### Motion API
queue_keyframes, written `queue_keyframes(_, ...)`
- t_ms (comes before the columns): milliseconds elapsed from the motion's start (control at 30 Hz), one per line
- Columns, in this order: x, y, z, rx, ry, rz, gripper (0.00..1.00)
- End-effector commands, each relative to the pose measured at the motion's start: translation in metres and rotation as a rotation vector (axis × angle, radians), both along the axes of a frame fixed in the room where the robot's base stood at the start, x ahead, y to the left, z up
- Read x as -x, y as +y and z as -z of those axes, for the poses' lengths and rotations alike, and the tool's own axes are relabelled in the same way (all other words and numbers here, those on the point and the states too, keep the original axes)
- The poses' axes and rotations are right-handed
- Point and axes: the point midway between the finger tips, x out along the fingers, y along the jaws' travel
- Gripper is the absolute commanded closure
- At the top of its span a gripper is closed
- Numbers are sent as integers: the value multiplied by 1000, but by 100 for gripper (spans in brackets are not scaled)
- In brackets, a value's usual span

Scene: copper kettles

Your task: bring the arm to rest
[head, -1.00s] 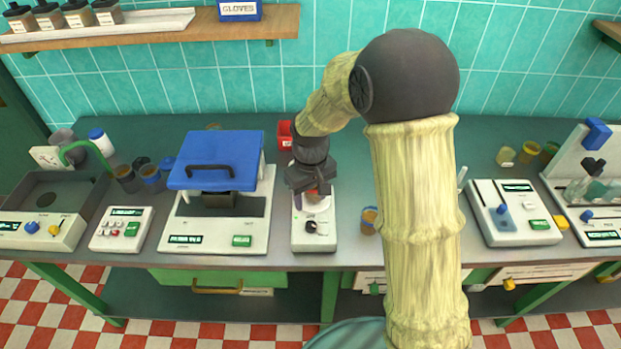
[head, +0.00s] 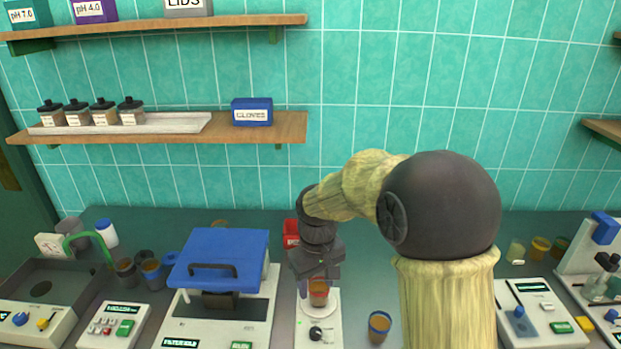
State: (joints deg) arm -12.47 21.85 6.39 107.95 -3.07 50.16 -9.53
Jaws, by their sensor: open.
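My gripper (head: 318,279) points down over a small white device with a dark knob (head: 317,334), near the middle of the counter. A cup with reddish-brown contents (head: 318,294) stands on the device's round plate, right below and partly behind the gripper. The jaws are open; their tips are small and dark here, and I cannot tell whether they touch the cup. My arm bends from the lower right over to the gripper and hides part of the counter.
A machine with a blue lid (head: 218,258) stands close to the left of my gripper. A red box (head: 291,233) is behind it. A cup with brown contents (head: 379,326) stands to the right. Shelves (head: 270,128) hang on the tiled wall. Another instrument (head: 538,312) stands further right.

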Motion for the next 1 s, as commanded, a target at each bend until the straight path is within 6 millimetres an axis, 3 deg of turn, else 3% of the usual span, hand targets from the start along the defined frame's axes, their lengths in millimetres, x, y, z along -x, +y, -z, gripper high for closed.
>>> queue_keyframes(133,12,-19,1,-5,-22,57,49)
queue_keyframes(267,36,-51,4,-14,-66,161,49)
queue_keyframes(433,80,-96,11,-35,-139,329,49)
queue_keyframes(600,121,-125,19,-53,-201,472,49)
queue_keyframes(733,135,-133,22,-59,-222,518,49)
queue_keyframes(1000,136,-133,23,-60,-223,521,49)
